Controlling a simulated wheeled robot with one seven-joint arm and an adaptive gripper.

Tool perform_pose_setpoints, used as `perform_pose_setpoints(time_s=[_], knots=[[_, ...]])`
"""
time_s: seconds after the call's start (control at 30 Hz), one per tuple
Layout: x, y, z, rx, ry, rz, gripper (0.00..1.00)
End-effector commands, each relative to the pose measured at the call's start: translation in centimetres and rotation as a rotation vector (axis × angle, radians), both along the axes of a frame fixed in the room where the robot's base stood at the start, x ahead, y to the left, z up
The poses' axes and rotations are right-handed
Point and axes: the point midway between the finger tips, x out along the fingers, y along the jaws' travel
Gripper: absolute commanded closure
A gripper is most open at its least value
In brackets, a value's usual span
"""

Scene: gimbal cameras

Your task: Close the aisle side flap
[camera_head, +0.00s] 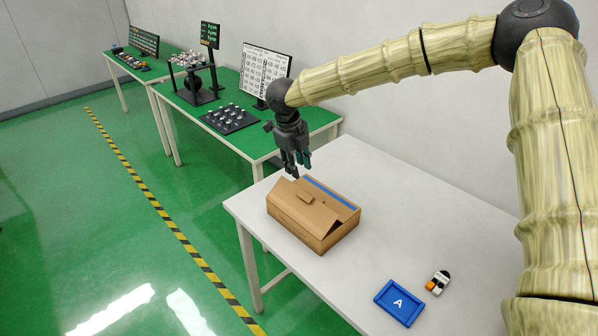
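A brown cardboard box (318,222) stands on the white table (380,190). A blue strip (328,191) runs along its far upper edge. The top panel facing the aisle slopes up from the near side and has a small raised tab. Pointed end pieces stick up at the left and right ends of the box. My gripper (296,172) hangs fingers down at the box's far left corner, just above or beside it. I cannot tell whether it touches the cardboard. Its dark fingers overlap in this view, and I see nothing held between them.
A blue tray marked A (383,297) and a small white, black and orange object (438,282) lie at the table's front right. Green-topped benches with parts and displays stand behind. Yellow-black tape (160,209) marks the open aisle floor at left.

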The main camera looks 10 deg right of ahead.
Motion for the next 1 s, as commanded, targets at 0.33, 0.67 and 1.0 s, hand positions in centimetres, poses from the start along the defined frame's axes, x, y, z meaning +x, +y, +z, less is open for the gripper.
perform_pose_setpoints(time_s=[0.33, 0.67, 1.0], knots=[[-0.1, 0.0, 0.3, 0.0, 0.001, 0.0, 0.7], [-0.6, 2.3, -0.4, -0.026, -0.056, -0.177, 1.0], [-1.9, 5.5, -1.5, -0.06, -0.23, -0.615, 1.0]])
